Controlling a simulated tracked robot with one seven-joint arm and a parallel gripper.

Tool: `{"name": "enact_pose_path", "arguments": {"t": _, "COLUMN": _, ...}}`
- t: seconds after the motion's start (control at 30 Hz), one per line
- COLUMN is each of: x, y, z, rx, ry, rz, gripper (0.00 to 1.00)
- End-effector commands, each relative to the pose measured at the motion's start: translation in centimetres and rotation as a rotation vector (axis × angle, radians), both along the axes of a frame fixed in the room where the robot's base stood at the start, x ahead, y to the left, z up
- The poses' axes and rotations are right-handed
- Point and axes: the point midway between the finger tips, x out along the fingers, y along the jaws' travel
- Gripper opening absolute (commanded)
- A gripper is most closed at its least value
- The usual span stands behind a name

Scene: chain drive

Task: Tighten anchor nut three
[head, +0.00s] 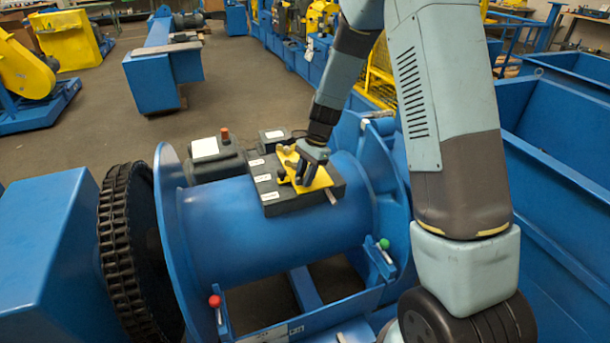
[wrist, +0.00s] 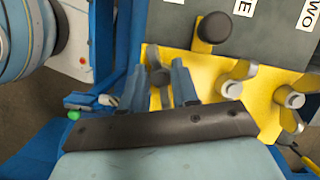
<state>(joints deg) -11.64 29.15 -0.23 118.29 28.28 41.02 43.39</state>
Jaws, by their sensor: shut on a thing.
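In the head view, my gripper (head: 311,168) reaches down onto a yellow plate (head: 322,181) on a dark grey box with white labels on the blue drum. How tight the nut is cannot be told.
The blue drum (head: 225,230) has flanges on both sides, with a black chain (head: 125,245) at left. Red (head: 215,301) and green (head: 384,244) knobs stand at the drum's front.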

Motion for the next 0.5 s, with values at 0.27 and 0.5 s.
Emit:
{"name": "enact_pose_path", "arguments": {"t": 0.27, "x": 0.01, "y": 0.18, "z": 0.13, "rx": 0.011, "ry": 0.001, "rz": -0.172, "gripper": 0.00}}
{"name": "enact_pose_path", "arguments": {"t": 0.5, "x": 0.08, "y": 0.22, "z": 0.18, "rx": 0.016, "ry": 0.001, "rz": -0.260, "gripper": 0.00}}
